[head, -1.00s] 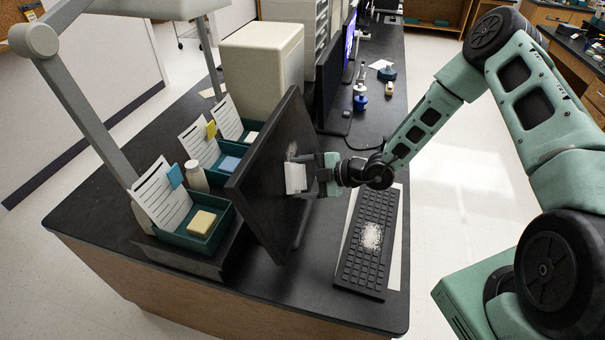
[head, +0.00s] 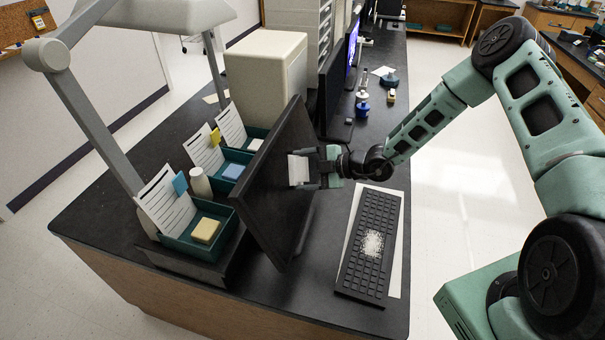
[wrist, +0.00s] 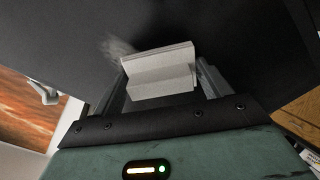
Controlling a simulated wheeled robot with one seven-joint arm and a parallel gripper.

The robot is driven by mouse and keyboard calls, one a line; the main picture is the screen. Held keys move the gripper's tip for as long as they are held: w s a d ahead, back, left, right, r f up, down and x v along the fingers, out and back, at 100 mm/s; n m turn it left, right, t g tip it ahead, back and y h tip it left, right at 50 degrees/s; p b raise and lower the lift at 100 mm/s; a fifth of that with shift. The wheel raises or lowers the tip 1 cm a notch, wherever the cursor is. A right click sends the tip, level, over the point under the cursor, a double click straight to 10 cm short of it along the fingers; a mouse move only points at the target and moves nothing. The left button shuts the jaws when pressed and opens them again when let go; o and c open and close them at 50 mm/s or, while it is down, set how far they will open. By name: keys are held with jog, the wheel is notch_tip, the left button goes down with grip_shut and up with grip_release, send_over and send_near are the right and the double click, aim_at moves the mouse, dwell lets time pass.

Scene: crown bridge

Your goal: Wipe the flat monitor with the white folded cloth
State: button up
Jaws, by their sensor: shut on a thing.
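The flat monitor (head: 275,185) stands on the black bench, its dark screen facing right toward my arm. My gripper (head: 318,168) is shut on the white folded cloth (head: 299,169) and holds it at the screen, near the middle of its height. In the wrist view the cloth (wrist: 158,72) sits between the fingers, close against the dark screen (wrist: 225,35); I cannot tell if it is touching. A pale smudge (wrist: 118,47) shows on the screen just left of the cloth in the wrist view. The cloth hides the screen behind it.
A black keyboard (head: 370,240) with a pile of white bits (head: 373,243) lies below the gripper. Teal trays (head: 196,236) with papers stand behind the monitor. A beige box (head: 262,80), a second monitor (head: 331,85) and small bottles (head: 362,108) stand farther back.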

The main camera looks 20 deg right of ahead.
jog(key=shift+w+d, duration=2.1)
jog(key=shift+w, duration=1.1)
jog(key=shift+s+a+p, duration=0.6)
jog(key=shift+s+a, duration=0.1)
jog(key=shift+s, duration=0.4)
jog(key=shift+s+a+p, duration=0.65)
jog(key=shift+s+a, duration=0.1)
jog(key=shift+s, duration=0.3)
jog(key=shift+s+a+p, duration=0.6)
jog(key=shift+s+a, duration=0.1)
jog(key=shift+s, duration=0.4)
jog(key=shift+s+a+r+p, duration=0.1)
jog(key=shift+s+a+p, duration=0.35)
jog(key=shift+s+p, duration=0.2)
jog(key=shift+s+a+r+p, duration=0.1)
jog(key=shift+s+a+p, duration=0.3)
jog(key=shift+s+p, duration=0.15)
jog(key=shift+s+a+f, duration=0.2)
jog(key=shift+s+a, duration=0.05)
jog(key=shift+s, duration=0.1)
jog(key=p, duration=0.3)
send_near(295, 177)
jog(key=shift+w+a+f, duration=0.15)
jog(key=shift+a+f, duration=0.1)
jog(key=shift+a, duration=0.25)
jog(key=shift+w+a+f, duration=0.1)
jog(key=shift+a+f, duration=0.1)
jog(key=shift+a, duration=0.35)
